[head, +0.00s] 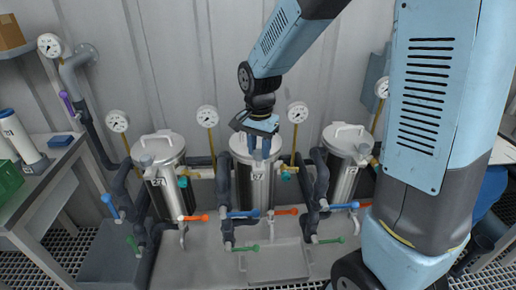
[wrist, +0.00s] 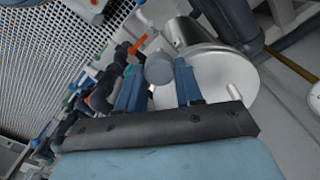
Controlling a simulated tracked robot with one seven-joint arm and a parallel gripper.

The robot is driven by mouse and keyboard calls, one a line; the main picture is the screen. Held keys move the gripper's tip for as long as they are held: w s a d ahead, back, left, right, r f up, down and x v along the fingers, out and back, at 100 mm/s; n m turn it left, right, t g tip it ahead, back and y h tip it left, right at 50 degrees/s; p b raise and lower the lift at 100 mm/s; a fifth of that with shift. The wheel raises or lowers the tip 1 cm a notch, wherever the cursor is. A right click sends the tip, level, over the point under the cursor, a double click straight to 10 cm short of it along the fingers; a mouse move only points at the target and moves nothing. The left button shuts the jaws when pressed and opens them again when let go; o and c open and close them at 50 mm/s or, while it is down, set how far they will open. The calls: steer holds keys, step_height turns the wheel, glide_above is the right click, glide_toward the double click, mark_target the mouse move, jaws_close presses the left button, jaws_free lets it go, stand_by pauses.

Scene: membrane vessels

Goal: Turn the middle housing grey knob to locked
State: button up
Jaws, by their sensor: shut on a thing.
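The middle housing (head: 258,190) is a shiny steel cylinder with a flat lid and a number label, standing between two like it. My gripper (head: 261,152) reaches down to its front upper edge, with its blue fingers pointing down. In the wrist view the round grey knob (wrist: 160,68) sits between the two blue fingers of my gripper (wrist: 158,88), which are shut on it. The steel lid (wrist: 225,75) lies just beyond them. In the head view the fingers hide the knob, and its locked or unlocked position cannot be told.
The left housing (head: 163,190) and right housing (head: 345,175) stand close on either side, each with a grey knob. Pressure gauges (head: 207,116) on thin stems stand behind. Dark pipes with blue, orange and green valve handles (head: 245,248) crowd the front.

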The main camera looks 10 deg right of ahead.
mark_target(259, 151)
steer(key=shift+m, duration=2.2)
steer(key=o, duration=1)
steer(key=shift+o, duration=0.2)
steer(key=shift+r, duration=0.1)
step_height(259, 151, up, 14)
steer(key=shift+f, duration=0.25)
